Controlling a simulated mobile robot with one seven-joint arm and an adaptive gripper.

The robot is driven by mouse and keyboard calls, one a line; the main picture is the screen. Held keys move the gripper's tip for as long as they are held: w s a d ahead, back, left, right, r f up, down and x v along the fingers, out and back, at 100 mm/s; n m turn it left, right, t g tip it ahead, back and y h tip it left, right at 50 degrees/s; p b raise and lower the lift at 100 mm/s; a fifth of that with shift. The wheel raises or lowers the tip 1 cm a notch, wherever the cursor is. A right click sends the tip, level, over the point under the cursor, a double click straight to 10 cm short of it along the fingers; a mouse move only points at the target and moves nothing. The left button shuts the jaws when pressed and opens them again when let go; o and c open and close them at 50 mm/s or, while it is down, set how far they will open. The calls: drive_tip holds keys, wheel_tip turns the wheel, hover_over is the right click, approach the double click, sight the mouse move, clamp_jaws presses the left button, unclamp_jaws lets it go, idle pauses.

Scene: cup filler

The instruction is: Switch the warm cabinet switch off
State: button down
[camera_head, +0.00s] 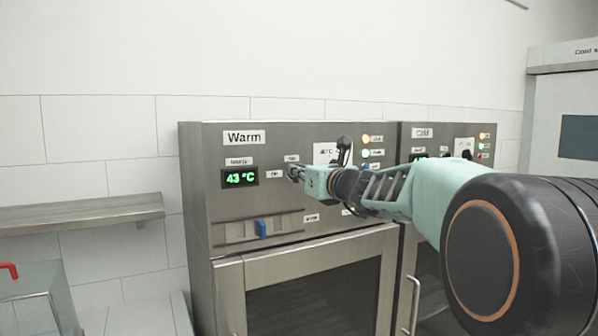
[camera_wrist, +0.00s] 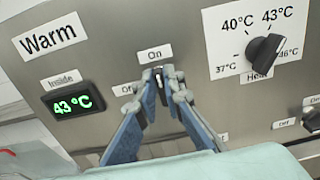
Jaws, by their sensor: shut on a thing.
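The Warm cabinet (camera_head: 270,135) stands in the middle of the head view, with a steel control panel. Its switch (camera_wrist: 160,76) is a small dark knob below an "On" label (camera_wrist: 154,54) and right of an "Off" label (camera_wrist: 127,89) in the wrist view. The knob appears to point up toward "On", though the fingertips partly cover it. My gripper (camera_wrist: 165,88) is shut on this switch, one finger on each side. In the head view my gripper (camera_head: 295,173) touches the panel and hides the switch. The green display (camera_head: 240,178) reads 43 °C.
A heat dial (camera_wrist: 265,52) sits right of the switch, with another dark knob (camera_wrist: 312,121) below it. A blue slider (camera_head: 261,229) is lower on the panel. A Cold cabinet (camera_head: 422,133) adjoins on the right. A steel shelf (camera_head: 80,212) is on the left wall.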

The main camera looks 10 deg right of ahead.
drive_tip(key=shift+f+b, duration=0.1)
drive_tip(key=shift+b, duration=0.3)
drive_tip(key=shift+s+a+f+n+b, duration=0.1)
drive_tip(key=shift+a+f+n+b, duration=0.1)
drive_tip(key=shift+n+b, duration=2.7)
drive_tip(key=shift+s+a+f+n+b, duration=0.1)
drive_tip(key=shift+a+f+n+b, duration=0.1)
drive_tip(key=shift+n+b, duration=2.7)
drive_tip(key=shift+a+f+n+b, duration=0.15)
drive_tip(key=shift+f+n+b, duration=0.05)
drive_tip(key=shift+n+b, duration=2.65)
drive_tip(key=shift+n, duration=0.45)
drive_tip(key=c, duration=2)
unclamp_jaws()
drive_tip(key=shift+c, duration=0.2)
drive_tip(key=shift+s+r, duration=0.1)
